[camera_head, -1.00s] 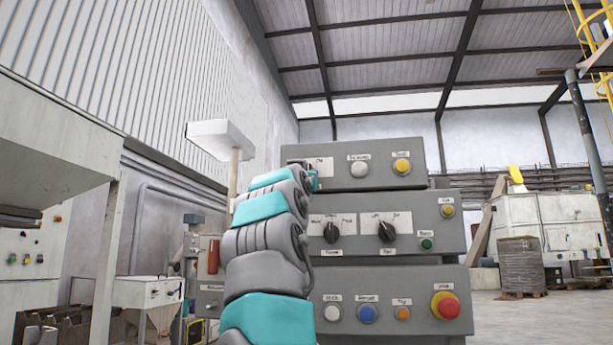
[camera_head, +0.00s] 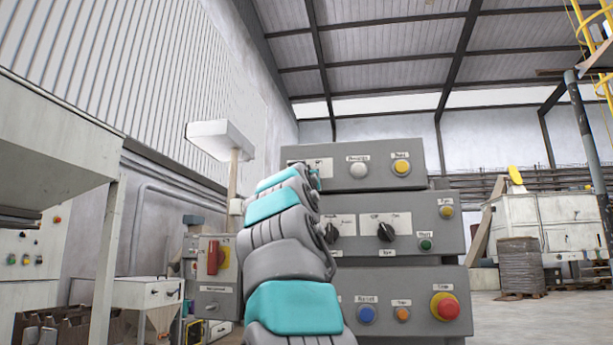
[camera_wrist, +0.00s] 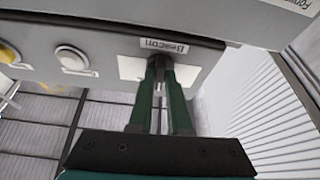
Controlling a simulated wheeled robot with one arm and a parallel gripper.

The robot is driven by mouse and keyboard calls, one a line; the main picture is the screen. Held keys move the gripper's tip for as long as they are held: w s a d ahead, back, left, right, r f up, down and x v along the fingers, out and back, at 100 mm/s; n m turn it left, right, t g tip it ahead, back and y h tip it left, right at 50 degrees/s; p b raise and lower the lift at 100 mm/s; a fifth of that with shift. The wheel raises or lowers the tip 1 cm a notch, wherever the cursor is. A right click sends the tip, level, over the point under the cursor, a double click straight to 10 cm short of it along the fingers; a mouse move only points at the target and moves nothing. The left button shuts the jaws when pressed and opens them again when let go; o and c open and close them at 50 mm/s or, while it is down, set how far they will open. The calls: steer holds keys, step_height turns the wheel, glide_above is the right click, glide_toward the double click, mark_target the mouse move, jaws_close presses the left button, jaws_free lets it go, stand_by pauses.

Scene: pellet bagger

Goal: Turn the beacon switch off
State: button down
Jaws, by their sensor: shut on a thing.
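The beacon switch shows only as a dark knob under the "Beacon" label (camera_wrist: 163,46) in the wrist view, which shows the panel upside down. It sits on a white plate (camera_wrist: 130,68). My gripper (camera_wrist: 160,64) has its two green fingers closed around the knob, which they mostly cover. Its lever position cannot be read. In the head view my arm hides most of the switch, at the left end of the top panel box (camera_head: 385,187).
Beside the switch are a white button (camera_head: 358,170) and a yellow button (camera_head: 401,167). Below are a black selector (camera_head: 386,232), a green button (camera_head: 426,245), a blue button (camera_head: 367,314) and a red emergency stop (camera_head: 446,307). A red-handled switch box (camera_head: 214,258) stands left.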

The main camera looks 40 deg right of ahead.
steer(key=shift+s+r+n+t+y+p, duration=0.1)
steer(key=shift+n+t+y+p, duration=0.3)
steer(key=shift+n, duration=0.5)
steer(key=n+y+p, duration=0.1)
steer(key=n+p, duration=0.1)
steer(key=n+t+y+p, duration=0.1)
steer(key=n+p, duration=0.1)
steer(key=n, duration=0.1)
steer(key=shift+s+r+t+p, duration=0.1)
steer(key=shift+r+t+p, duration=0.05)
steer(key=shift+t+p, duration=0.15)
steer(key=shift+n+y, duration=0.3)
steer(key=shift+n, duration=0.2)
steer(key=c, duration=0.9)
jaws_free()
steer(key=shift+o, duration=0.2)
steer(key=shift+f, duration=0.2)
steer(key=b+v, duration=0.2)
steer(key=v, duration=0.5)
steer(key=shift+s+a, duration=0.15)
steer(key=shift+s, duration=0.05)
